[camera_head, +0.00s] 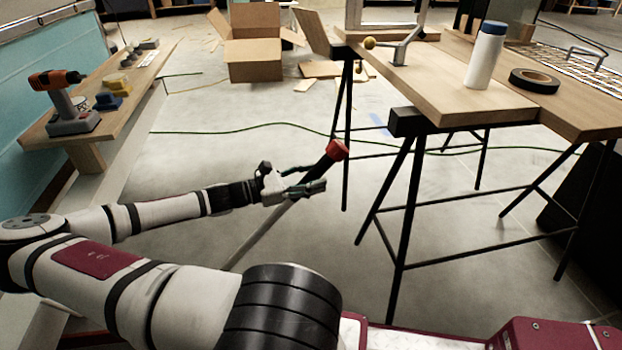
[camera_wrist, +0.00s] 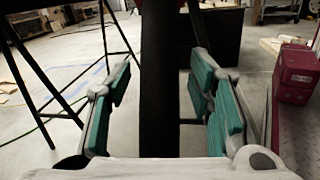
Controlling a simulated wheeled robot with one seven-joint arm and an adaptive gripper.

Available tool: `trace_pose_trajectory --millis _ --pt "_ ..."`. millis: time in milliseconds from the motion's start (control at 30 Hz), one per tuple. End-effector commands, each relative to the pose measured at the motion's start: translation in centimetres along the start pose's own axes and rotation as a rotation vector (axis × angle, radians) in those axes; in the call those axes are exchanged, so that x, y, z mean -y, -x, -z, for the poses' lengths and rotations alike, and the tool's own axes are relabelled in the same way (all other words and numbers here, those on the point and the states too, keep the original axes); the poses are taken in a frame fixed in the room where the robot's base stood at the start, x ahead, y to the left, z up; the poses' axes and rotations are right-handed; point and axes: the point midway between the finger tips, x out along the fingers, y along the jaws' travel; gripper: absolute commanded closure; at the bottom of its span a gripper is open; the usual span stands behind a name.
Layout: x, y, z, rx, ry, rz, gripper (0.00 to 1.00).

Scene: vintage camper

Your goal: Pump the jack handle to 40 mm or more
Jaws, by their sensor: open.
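The jack handle (camera_head: 322,163) is a slanting bar with a black grip and a red knob on its upper end, right of my gripper in the head view. Its grey lower part runs down and left behind my arm, and the jack's body is hidden. My gripper (camera_head: 308,182) is open at the black grip, with fingers pointing right. In the wrist view the black handle (camera_wrist: 159,90) stands upright between the two teal-padded fingers, with visible gaps on both sides. I cannot tell how high the jack is raised.
A wooden worktable (camera_head: 440,100) on black trestles stands to the right, with a white bottle (camera_head: 485,60) and black tape (camera_head: 534,80). A bench (camera_head: 120,95) with a drill (camera_head: 63,100) is at left. A green cord (camera_head: 230,131) crosses the open floor.

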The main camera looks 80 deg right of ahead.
Motion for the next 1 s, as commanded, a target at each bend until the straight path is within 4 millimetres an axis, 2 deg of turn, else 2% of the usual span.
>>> trace_pose_trajectory --millis 167,267,400,633,767,867,1000 --pt "0.0 0.0 0.0 0.000 0.000 0.000 0.52" --pt "0.0 0.0 0.0 0.000 0.000 0.000 0.70" --pt "0.0 0.0 0.0 0.000 0.000 0.000 1.00" --pt "-0.1 0.2 -0.2 0.004 0.001 -0.001 1.00" --pt "-0.5 1.3 -1.1 0.024 0.005 -0.006 1.00" --pt "-0.9 3.0 -2.3 0.058 0.010 -0.012 1.00" --pt "-2.0 6.6 -4.7 0.128 0.022 -0.026 1.00"
